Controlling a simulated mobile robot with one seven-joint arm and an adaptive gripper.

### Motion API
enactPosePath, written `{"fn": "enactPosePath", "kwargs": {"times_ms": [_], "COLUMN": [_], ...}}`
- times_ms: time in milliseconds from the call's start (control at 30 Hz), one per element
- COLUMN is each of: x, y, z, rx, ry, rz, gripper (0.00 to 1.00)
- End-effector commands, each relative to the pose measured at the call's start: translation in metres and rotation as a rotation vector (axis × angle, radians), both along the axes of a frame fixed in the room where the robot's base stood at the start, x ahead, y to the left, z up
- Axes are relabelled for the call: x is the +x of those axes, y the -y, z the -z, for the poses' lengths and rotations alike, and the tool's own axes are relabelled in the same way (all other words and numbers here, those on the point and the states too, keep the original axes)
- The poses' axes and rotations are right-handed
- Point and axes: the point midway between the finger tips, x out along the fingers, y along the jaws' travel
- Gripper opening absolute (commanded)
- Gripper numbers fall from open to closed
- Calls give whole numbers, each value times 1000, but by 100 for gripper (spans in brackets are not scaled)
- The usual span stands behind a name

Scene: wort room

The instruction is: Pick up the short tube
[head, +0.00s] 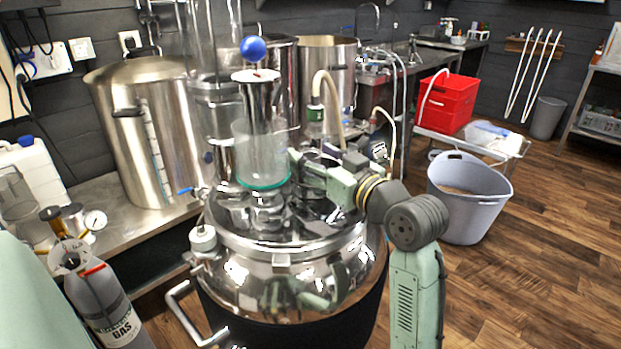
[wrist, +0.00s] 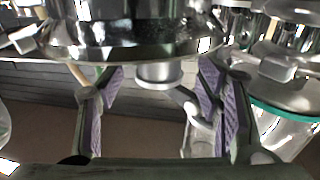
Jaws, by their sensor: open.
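In the wrist view, a short silver tube-like stub (wrist: 158,75) sits between my fingers, against a wide shiny metal part above it in the picture. I cannot tell for sure that this stub is the short tube. My gripper (wrist: 160,88) is open, its purple-padded fingers on either side of the stub with gaps visible. In the head view, my gripper (head: 304,168) is above the steel vessel's lid, just right of a clear cylinder (head: 262,160) with a teal base ring. The fingertips and the stub are hard to make out there.
The round steel vessel (head: 290,280) carries clear columns, fittings and hoses close around my gripper. A large steel pot (head: 150,130) stands on the bench at left. A gas cylinder (head: 103,305), a grey tub (head: 470,205) and a red crate (head: 447,105) stand around.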

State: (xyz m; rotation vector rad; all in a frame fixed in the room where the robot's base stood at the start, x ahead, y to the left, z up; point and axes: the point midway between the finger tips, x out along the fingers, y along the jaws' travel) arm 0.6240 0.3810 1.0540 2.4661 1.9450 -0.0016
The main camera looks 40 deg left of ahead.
Motion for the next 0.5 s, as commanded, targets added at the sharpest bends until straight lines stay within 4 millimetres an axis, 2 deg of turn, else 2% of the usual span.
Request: {"fn": "enactPosePath", "kwargs": {"times_ms": [167, 500], "x": [0, 0], "y": [0, 0], "z": [1, 1], "rx": [1, 1], "ry": [0, 0], "rz": [1, 1], "gripper": [60, 38]}}
